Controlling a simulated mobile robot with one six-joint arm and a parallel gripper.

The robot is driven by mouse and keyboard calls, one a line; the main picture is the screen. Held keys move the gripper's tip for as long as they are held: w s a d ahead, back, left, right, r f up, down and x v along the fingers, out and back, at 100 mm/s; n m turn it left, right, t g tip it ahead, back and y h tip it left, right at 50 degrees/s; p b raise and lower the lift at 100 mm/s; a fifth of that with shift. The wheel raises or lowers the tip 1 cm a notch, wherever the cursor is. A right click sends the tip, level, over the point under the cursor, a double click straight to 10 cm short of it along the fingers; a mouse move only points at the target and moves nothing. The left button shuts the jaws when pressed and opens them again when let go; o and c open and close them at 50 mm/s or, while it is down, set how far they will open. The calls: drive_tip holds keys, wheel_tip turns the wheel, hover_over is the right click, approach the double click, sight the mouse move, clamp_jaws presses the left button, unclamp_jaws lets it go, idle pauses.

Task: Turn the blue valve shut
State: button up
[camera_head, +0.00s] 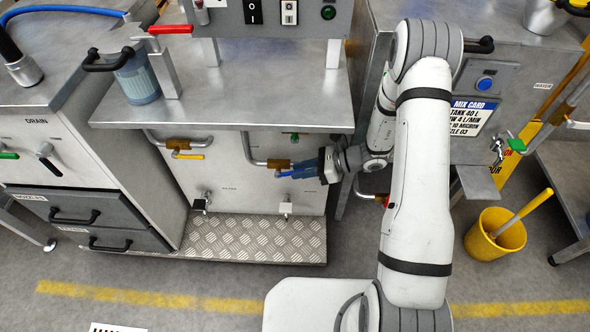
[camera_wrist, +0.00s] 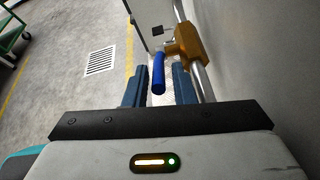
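The blue valve handle (camera_head: 284,174) sits on a brass valve body (camera_head: 278,163) on a pipe under the steel bench. In the wrist view the blue handle (camera_wrist: 158,74) points toward the camera, joined to the brass body (camera_wrist: 187,42). My gripper (camera_head: 311,170) is just right of the handle in the head view, low in front of the cabinet panel. In the wrist view my gripper (camera_wrist: 159,86) is open, with the handle between its two blue fingers and gaps seen on both sides. The handle's tip is partly hard to see in the head view.
A yellow-handled valve (camera_head: 187,156) is on the pipe to the left. The bench top (camera_head: 250,95) overhangs the valves. A tread plate (camera_head: 255,240) lies below. A yellow bucket (camera_head: 494,236) stands at right. Grey floor in front is mostly clear.

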drive_tip(key=v, duration=0.4)
drive_tip(key=shift+d+r+p, duration=0.15)
drive_tip(key=shift+d+p, duration=0.2)
drive_tip(key=shift+c, duration=0.4)
drive_tip(key=shift+w+d+y+p, duration=0.1)
drive_tip(key=shift+d+y+p, duration=0.05)
drive_tip(key=shift+y+p, duration=0.15)
drive_tip(key=c, duration=0.3)
drive_tip(key=d+f+y, duration=0.1)
drive_tip(key=f, duration=0.1)
drive_tip(key=d+f+y, duration=0.1)
drive_tip(key=f+y, duration=0.1)
drive_tip(key=f, duration=0.1)
drive_tip(key=shift+d+f, duration=0.4)
clamp_jaws()
drive_tip(key=s+d+f+m+t+y, duration=0.2)
drive_tip(key=s+d+f+t+y, duration=0.1)
drive_tip(key=d+f+y, duration=0.3)
drive_tip(key=x, duration=1.3)
drive_tip(key=shift+a+r+h, duration=0.2)
drive_tip(key=shift+r+h, duration=0.15)
drive_tip(key=shift+h, duration=0.05)
